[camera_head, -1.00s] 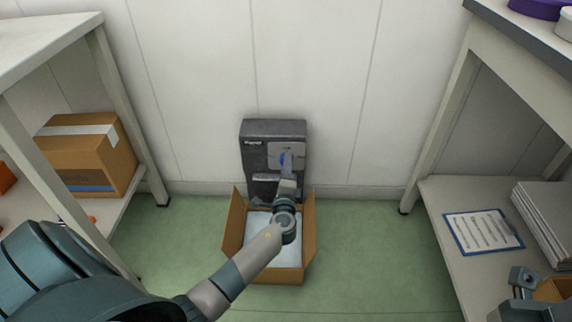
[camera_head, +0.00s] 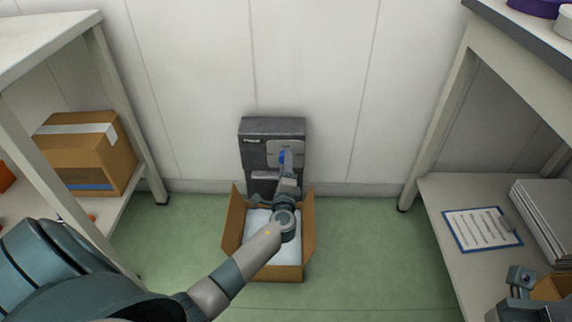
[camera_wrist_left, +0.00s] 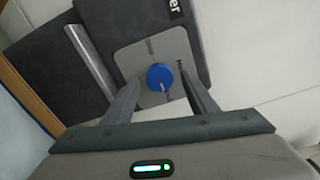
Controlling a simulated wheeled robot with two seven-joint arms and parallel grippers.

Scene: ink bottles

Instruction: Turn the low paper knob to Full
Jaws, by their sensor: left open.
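The low dispenser is a dark grey box (camera_head: 272,127) against the wall, with a light grey plate (camera_head: 299,148) on its front. A round blue knob (camera_head: 283,157) sits on that plate; in the left wrist view the knob (camera_wrist_left: 160,77) shows clearly, with small lettering around it too blurred to read in full. My left gripper (camera_wrist_left: 160,84) is open, one finger on either side of the knob, with visible gaps. In the head view my left gripper (camera_head: 287,172) partly covers the knob's lower side. My right gripper (camera_head: 522,280) is at the lower right edge, its jaws unclear.
An open cardboard box (camera_head: 310,235) with white contents stands below the dispenser, under my left arm. A shelf unit with a taped carton (camera_head: 105,150) is at left. A bench at right holds a clipboard (camera_head: 482,229) and a stack of sheets (camera_head: 545,220).

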